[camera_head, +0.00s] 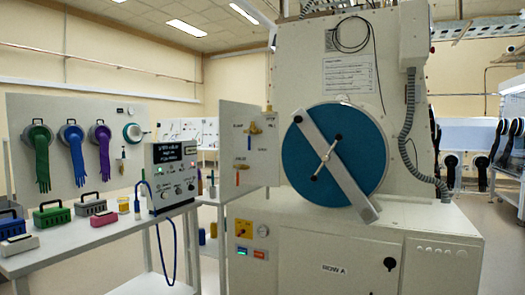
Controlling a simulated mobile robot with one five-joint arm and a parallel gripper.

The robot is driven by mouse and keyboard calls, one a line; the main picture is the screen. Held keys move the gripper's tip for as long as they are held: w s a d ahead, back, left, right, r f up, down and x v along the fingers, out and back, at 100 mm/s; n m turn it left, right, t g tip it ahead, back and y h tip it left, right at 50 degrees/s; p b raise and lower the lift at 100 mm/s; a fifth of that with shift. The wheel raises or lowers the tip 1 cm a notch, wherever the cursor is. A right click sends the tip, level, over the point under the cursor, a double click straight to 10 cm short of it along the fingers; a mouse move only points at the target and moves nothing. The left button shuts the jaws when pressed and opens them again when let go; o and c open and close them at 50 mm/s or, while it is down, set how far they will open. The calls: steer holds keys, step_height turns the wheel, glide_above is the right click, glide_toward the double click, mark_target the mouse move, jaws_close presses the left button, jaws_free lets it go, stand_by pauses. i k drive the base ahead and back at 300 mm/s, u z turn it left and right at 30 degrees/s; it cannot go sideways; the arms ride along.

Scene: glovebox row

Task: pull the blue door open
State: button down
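The blue door (360,140) is a round disc on the front of the large grey-white cabinet (400,120), right of the picture's middle. It looks shut, flat against the cabinet face. A grey bar (348,183) lies diagonally across it, from upper left to lower right. A thin handle (326,158) with dark knobs at its ends crosses the bar near the door's middle. My gripper is not in view.
A bench (105,238) at the left carries a control box (173,175), a green case (52,215) and other small items. A valve panel (248,145) stands just left of the door. A corrugated hose (410,130) hangs at the right. Floor shows at the far right.

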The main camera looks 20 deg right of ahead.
mark_target(357, 166)
steer(key=i, duration=1.2)
steer(key=u, duration=0.8)
